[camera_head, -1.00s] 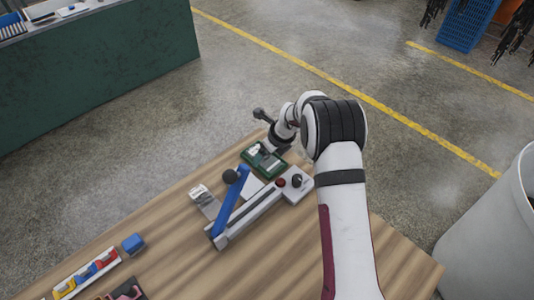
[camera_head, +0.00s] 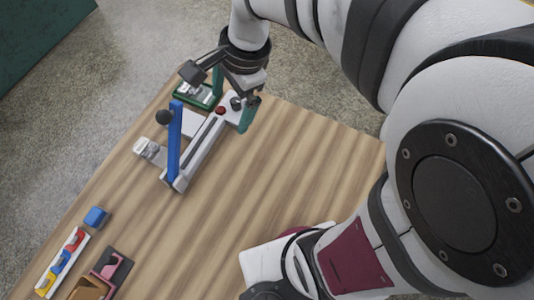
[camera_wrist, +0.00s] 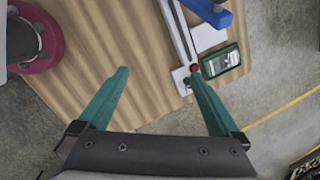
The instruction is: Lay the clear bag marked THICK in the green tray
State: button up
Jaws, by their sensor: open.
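The green tray (camera_head: 181,98) lies near the table's far edge and also shows in the wrist view (camera_wrist: 237,58). A clear bag with pale contents (camera_head: 201,93) appears to lie in it; its marking is unreadable. My gripper (camera_head: 232,98) is open above the red-button end of the sealer, beside the tray. In the wrist view my gripper (camera_wrist: 162,90) has its teal fingers wide apart with nothing between them.
A sealer with a raised blue lever (camera_head: 174,140) stands beside the tray. A blue block (camera_head: 96,217), a white rack of coloured pieces (camera_head: 62,262) and a dark tray (camera_head: 113,268) are at the lower left. The table's middle is bare.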

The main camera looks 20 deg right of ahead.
jog(key=s+d+f+n+g, duration=0.1)
jog(key=s+d+n, duration=0.1)
jog(key=s+n, duration=0.7)
jog(key=s, duration=0.8)
jog(key=shift+h, duration=0.4)
jog(key=shift+f, duration=0.1)
jog(key=shift+c, duration=0.3)
